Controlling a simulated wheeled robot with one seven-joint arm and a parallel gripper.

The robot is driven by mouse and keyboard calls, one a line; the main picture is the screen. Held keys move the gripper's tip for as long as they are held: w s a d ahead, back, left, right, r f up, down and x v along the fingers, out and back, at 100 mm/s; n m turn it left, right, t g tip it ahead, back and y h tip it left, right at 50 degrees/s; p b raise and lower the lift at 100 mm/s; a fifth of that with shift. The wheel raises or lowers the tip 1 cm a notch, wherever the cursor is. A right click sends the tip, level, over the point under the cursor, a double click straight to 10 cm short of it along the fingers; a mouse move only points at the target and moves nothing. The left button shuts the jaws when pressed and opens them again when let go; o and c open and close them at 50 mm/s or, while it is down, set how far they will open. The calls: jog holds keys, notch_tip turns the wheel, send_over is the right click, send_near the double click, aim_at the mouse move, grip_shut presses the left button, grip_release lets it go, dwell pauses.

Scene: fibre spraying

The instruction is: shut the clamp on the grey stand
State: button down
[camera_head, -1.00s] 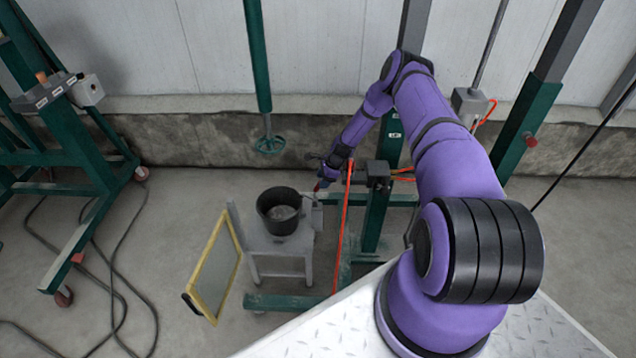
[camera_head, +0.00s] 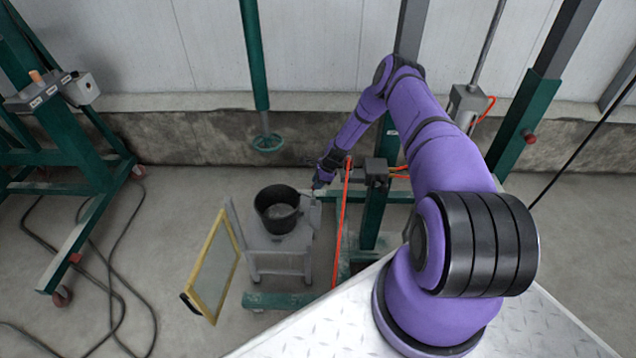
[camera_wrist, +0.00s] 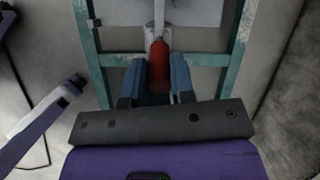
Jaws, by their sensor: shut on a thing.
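The grey stand (camera_head: 283,245) is a low stool-like frame near the middle of the head view. The clamp at its right side is small and partly hidden by my wrist. The clamp's red handle (camera_wrist: 159,62) and its pale metal fork show in the wrist view. My gripper (camera_wrist: 160,76) has its blue fingers on both sides of the red handle and is shut on it. My gripper also shows small in the head view (camera_head: 319,182), at the stand's upper right. Whether the clamp's jaw touches anything is hidden.
A black bucket (camera_head: 277,209) stands on the grey stand. A yellow-framed panel (camera_head: 213,268) leans upright at its left. A red hose (camera_head: 342,225) hangs by a green post (camera_head: 373,215) right of my gripper. Cables lie on the left floor.

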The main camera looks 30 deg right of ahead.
aim_at(307, 194)
jog(key=shift+a, duration=0.15)
jog(key=shift+w+a+g+h, duration=0.3)
jog(key=shift+a+g+h, duration=0.15)
jog(key=shift+a+h, duration=0.15)
jog(key=shift+w+a+g+h, duration=0.25)
jog(key=shift+a+g+h, duration=0.2)
jog(key=shift+h, duration=0.15)
jog(key=shift+w+a+f+g+h, duration=0.2)
jog(key=shift+w+a+g+h, duration=0.45)
jog(key=shift+h, duration=0.35)
jog(key=shift+s, duration=0.1)
jog(key=c, duration=1)
grip_release()
jog(key=shift+r, duration=0.1)
jog(key=shift+a, duration=0.1)
jog(key=shift+w+a+r, duration=0.1)
jog(key=shift+w+r, duration=0.05)
jog(key=shift+r, duration=1.75)
jog(key=shift+w+a+r, duration=0.1)
jog(key=shift+r, duration=1.75)
